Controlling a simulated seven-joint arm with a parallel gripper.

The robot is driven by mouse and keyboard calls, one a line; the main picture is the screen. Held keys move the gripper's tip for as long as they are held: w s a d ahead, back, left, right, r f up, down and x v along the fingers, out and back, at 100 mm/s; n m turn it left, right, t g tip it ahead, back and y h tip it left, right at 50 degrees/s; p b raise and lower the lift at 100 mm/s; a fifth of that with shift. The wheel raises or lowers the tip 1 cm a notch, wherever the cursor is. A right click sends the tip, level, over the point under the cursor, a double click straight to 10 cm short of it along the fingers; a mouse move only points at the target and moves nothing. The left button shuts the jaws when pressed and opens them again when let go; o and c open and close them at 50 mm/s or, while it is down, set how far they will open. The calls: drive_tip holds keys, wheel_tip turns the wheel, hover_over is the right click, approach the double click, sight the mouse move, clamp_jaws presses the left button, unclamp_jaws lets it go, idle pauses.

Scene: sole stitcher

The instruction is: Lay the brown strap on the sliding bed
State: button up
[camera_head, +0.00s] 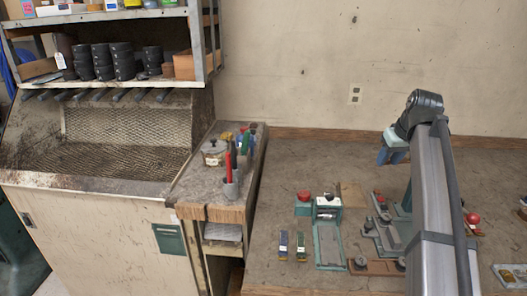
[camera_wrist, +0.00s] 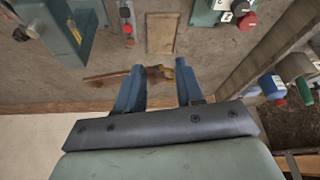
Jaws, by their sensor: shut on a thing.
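My gripper (camera_head: 386,156) is above the back of the bench, with blue fingers. In the wrist view, my gripper (camera_wrist: 155,90) is shut on a thin brown piece, which I take as the brown strap (camera_wrist: 138,74). The strap reaches out to the left past one finger; parts of it are hidden by the fingers. I cannot make it out in the head view. A green and grey fixture (camera_head: 385,238) stands partly behind my arm, and a green fixture with a long grey plate (camera_head: 330,246) is left of it. I cannot tell which is the sliding bed.
Two small coloured tools (camera_head: 291,246) lie at the front left. A cluttered side stand (camera_head: 192,185) is further left. The back strip of bench is clear.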

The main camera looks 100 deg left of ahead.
drive_tip(key=s+a+r+n+g, duration=0.1)
drive_tip(key=s+a+r+n, duration=0.15)
drive_tip(key=s, duration=1.25)
drive_tip(key=s+a+r+n+h, duration=0.1)
drive_tip(key=s+a+r, duration=0.15)
drive_tip(key=s, duration=1.15)
drive_tip(key=s+a+r+n+g, duration=0.1)
drive_tip(key=s+a+r+n, duration=0.15)
drive_tip(key=s, duration=1.25)
hover_over(206, 184)
drive_tip(key=w+d, duration=0.1)
wheel_tip(206, 184, down, 12)
drive_tip(key=f, duration=0.1)
drive_tip(key=shift+n, duration=0.3)
drive_tip(key=shift+d+f, duration=0.15)
drive_tip(key=shift+f, duration=4.55)
drive_tip(key=shift+f, duration=0.1)
drive_tip(key=o, duration=1)
